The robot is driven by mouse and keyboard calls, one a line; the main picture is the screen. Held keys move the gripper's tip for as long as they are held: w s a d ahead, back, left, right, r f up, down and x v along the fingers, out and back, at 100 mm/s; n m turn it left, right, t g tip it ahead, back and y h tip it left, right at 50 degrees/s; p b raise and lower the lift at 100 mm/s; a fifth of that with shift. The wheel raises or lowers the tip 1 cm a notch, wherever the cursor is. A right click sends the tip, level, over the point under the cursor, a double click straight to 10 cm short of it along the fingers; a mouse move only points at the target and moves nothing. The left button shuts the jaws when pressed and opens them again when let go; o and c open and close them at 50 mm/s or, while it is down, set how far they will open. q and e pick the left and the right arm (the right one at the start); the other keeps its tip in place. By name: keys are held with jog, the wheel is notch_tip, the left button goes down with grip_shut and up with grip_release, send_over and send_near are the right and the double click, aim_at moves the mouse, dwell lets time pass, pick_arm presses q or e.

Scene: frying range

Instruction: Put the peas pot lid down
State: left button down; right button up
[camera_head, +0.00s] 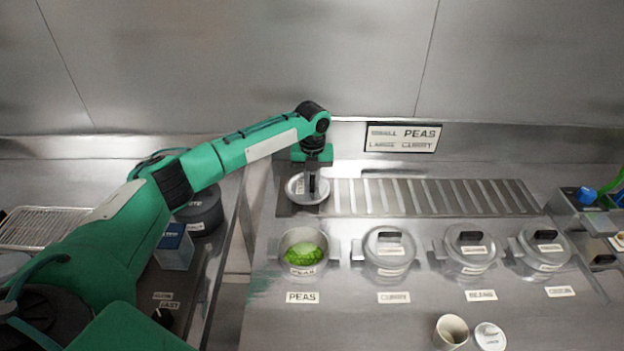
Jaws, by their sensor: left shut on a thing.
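The peas pot (303,252) stands uncovered at the left of the row of pots, with green peas (302,254) showing inside. Its label PEAS is on the counter in front. The round metal lid (297,190) is behind the pot, at the left end of the slatted rack. My left gripper (312,180) points down and is shut on the dark handle of the lid. I cannot tell whether the lid touches the surface below it. My right gripper is not in view.
Three lidded pots stand to the right, labelled curry (389,250), beans (470,249) and onion (541,248). The slatted rack (430,197) is bare to the right of the lid. A cup (451,331) and a small round lid (489,336) are at the front. A sign (403,137) stands behind.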

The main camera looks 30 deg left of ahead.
aim_at(312, 180)
pick_arm(q)
jog(key=shift+f, duration=0.65)
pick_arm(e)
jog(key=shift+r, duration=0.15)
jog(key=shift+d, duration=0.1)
pick_arm(q)
jog(key=c, duration=1.4)
grip_release()
jog(key=shift+f, duration=0.1)
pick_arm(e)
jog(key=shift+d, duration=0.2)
